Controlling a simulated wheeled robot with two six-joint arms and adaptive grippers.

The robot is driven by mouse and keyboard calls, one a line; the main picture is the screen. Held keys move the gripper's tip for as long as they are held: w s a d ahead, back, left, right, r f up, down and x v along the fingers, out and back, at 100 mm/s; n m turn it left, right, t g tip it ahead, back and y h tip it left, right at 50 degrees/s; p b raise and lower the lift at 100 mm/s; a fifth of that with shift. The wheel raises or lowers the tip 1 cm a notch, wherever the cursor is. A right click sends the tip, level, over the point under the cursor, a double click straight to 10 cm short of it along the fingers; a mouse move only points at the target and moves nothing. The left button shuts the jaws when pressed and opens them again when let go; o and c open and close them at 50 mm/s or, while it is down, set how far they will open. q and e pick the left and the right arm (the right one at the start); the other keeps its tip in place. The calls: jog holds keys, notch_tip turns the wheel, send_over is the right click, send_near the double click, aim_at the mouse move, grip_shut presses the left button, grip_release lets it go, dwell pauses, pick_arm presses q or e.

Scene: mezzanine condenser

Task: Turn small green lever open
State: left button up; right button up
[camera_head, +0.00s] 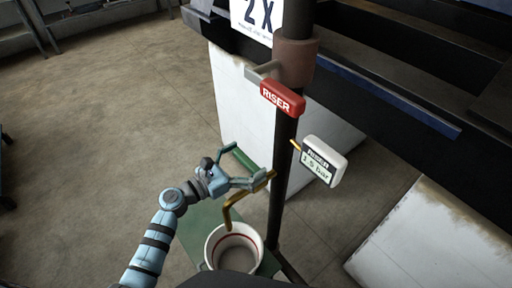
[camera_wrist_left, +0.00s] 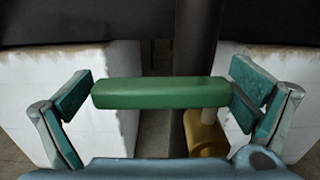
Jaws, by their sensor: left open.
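The small green lever (camera_wrist_left: 158,93) lies level across the middle of the left wrist view. It shows in the head view (camera_head: 243,160) beside the dark riser pipe (camera_head: 283,165). A brass fitting (camera_wrist_left: 205,135) sits at its right end, and a bent brass spout (camera_head: 229,214) hangs below in the head view. My left gripper (camera_head: 249,164) is open, and in the left wrist view (camera_wrist_left: 161,88) its teal pads stand at either end of the lever. The left pad looks very near the lever's end; contact cannot be told. My right gripper is not in view.
A red RISER lever (camera_head: 281,97) is higher on the pipe. A white RISER gauge (camera_head: 324,160) reading 1.5 bar sticks out to the right. A white bucket (camera_head: 211,246) stands below on a green surface (camera_head: 192,232). White blocks stand behind; open floor lies left.

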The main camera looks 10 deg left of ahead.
pick_arm(q)
jog(key=shift+w+d, duration=0.1)
jog(key=shift+d, duration=0.05)
jog(key=shift+s+r, duration=0.15)
jog(key=shift+s, duration=0.2)
jog(key=shift+c, duration=1)
jog(key=shift+a, duration=0.2)
jog(key=c, duration=1.1)
